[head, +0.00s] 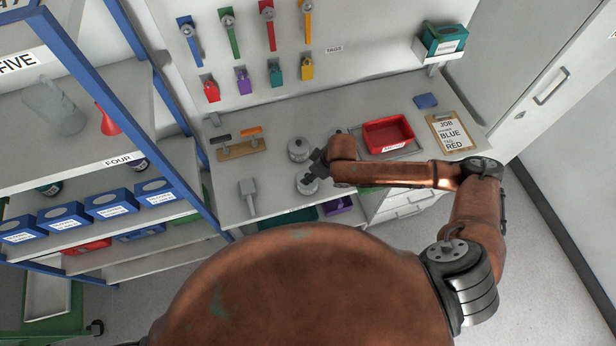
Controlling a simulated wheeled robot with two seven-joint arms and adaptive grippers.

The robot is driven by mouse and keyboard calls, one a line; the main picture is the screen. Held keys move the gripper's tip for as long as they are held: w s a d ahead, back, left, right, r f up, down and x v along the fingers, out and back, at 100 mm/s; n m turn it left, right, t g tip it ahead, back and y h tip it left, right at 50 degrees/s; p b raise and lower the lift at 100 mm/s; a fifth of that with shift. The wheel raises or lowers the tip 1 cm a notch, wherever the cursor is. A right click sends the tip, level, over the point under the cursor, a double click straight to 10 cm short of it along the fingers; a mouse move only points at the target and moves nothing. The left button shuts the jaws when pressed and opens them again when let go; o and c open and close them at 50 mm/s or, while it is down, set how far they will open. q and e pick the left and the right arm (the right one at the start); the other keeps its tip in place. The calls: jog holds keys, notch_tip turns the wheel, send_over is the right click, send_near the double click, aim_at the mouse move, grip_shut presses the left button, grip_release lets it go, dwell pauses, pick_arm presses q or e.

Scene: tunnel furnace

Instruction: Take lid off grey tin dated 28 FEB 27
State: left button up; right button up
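A grey lidded tin (298,150) stands upright on the workbench. A second grey tin (303,187) stands nearer to me, partly covered by my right gripper (314,170). A further grey shape shows just behind my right wrist, mostly hidden, and I cannot tell whether it is a tin. My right gripper is over the far right edge of the nearer tin; I cannot tell whether it touches the lid or how far its fingers are apart. No date is readable on any tin. My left gripper is out of view.
On the workbench (262,185), a wooden block with tools (240,148) and a grey upright fixture (248,197) stand left of the tins. A red tray (388,133), blue block (426,101) and clipboard (452,132) lie right. Blue-framed shelves (170,90) rise at left.

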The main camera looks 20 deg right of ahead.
jog(key=shift+w+a+f, duration=0.15)
jog(key=shift+a+f, duration=0.05)
jog(key=shift+f, duration=0.35)
jog(key=shift+c, duration=0.6)
grip_shut()
